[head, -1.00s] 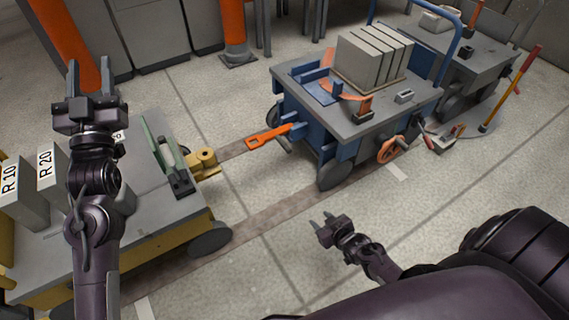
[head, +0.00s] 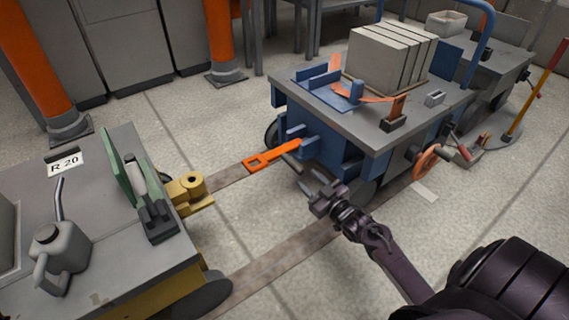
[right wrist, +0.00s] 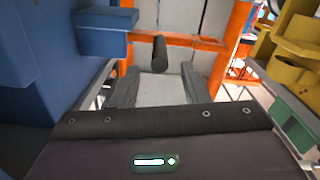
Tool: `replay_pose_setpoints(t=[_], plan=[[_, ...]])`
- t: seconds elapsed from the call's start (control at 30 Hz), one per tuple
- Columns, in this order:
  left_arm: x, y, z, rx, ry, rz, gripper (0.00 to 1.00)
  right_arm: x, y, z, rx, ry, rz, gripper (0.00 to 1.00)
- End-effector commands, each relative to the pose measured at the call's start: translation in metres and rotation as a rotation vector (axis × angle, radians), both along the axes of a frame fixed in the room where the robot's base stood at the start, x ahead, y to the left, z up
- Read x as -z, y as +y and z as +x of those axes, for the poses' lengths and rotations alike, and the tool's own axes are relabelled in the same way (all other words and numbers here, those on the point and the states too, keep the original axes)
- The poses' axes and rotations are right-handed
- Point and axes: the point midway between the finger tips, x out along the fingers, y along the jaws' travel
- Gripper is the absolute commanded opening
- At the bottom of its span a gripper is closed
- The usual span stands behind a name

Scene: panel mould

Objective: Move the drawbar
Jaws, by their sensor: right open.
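The orange drawbar (head: 268,157) sticks out from the front of the blue cart (head: 330,158) and points left. Its slotted free end is apart from the yellow coupling (head: 190,188) on the left cart. My right gripper (head: 311,181) is open and empty, in front of the blue cart and to the lower right of the drawbar. In the right wrist view its two fingers (right wrist: 158,90) are spread, with blue parts at left and yellow parts at right. Orange bars (right wrist: 185,40) show beyond them; I cannot tell if they belong to the drawbar. My left gripper is out of view.
The left cart (head: 105,270) carries a grey can (head: 62,258) and a green bracket (head: 130,180). Grey slabs (head: 385,58) stand on the blue cart. An orange handwheel (head: 427,158) juts from its side. Floor between the carts is clear apart from a brown strip (head: 285,255).

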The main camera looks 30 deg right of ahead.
Motion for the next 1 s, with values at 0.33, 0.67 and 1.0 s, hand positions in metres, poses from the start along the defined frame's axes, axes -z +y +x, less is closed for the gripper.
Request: replay_pose_setpoints(t=[0.33,0.67,1.0], plan=[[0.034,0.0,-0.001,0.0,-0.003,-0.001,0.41,0.005,0.003,0.045,0.001,-0.004,0.0,0.41],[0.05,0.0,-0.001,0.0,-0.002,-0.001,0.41,0.001,0.006,0.077,0.001,-0.001,0.0,0.41],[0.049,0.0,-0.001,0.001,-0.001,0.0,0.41,0.0,0.006,0.077,0.0,0.0,0.0,0.3]])
